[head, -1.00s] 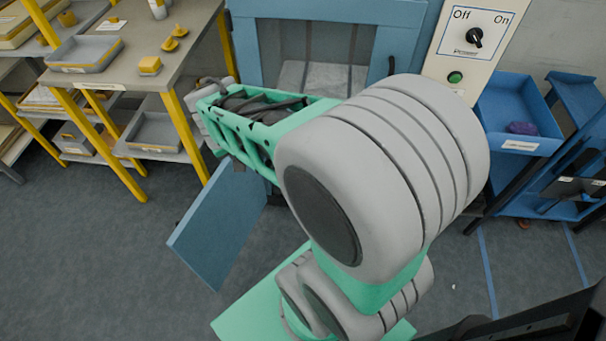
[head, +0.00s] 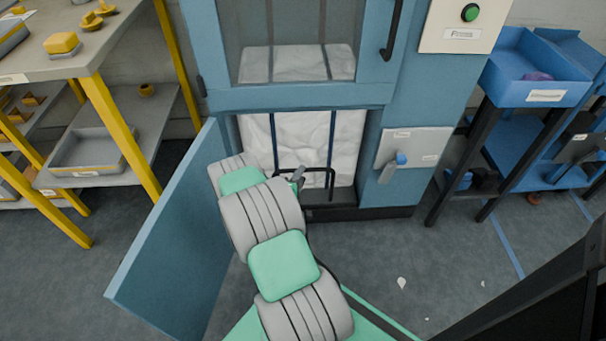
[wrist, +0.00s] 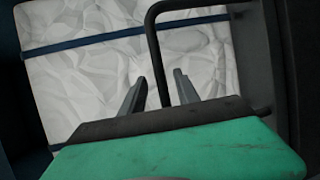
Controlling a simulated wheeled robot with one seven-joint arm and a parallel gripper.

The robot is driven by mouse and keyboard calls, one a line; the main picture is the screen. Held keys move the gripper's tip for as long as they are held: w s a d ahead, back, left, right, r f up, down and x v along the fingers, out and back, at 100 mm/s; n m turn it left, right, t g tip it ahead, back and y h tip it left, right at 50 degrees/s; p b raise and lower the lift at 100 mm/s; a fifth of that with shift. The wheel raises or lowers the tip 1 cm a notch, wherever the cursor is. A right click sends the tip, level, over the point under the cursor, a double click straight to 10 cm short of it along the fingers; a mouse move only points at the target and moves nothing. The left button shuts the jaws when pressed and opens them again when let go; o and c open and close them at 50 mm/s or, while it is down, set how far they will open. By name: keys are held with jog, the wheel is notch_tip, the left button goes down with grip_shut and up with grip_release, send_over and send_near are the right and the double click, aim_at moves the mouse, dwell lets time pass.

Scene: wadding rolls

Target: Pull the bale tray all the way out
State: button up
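The bale tray shows as a dark base (head: 345,213) at the foot of the press's open lower bay. Its black U-shaped handle (head: 334,180) stands at the front, and it also shows in the wrist view (wrist: 152,45). A white bale (head: 345,140) with dark blue straps sits behind the handle, inside the bay. My gripper (head: 298,174) is at the left end of the handle. In the wrist view my gripper (wrist: 160,76) has its two fingers apart, with one handle bar appearing between them. I cannot tell whether they touch it.
The blue lower door (head: 170,240) stands open at left, close to my arm. A lever panel (head: 415,147) is right of the bay. A yellow-legged bench (head: 110,60) stands left, a blue rack (head: 510,150) right. Floor right of my arm is mostly clear.

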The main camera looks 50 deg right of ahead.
jog(key=x, duration=0.4)
jog(key=shift+b, duration=0.4)
grip_shut()
jog(key=shift+a, duration=0.1)
dwell(0.9)
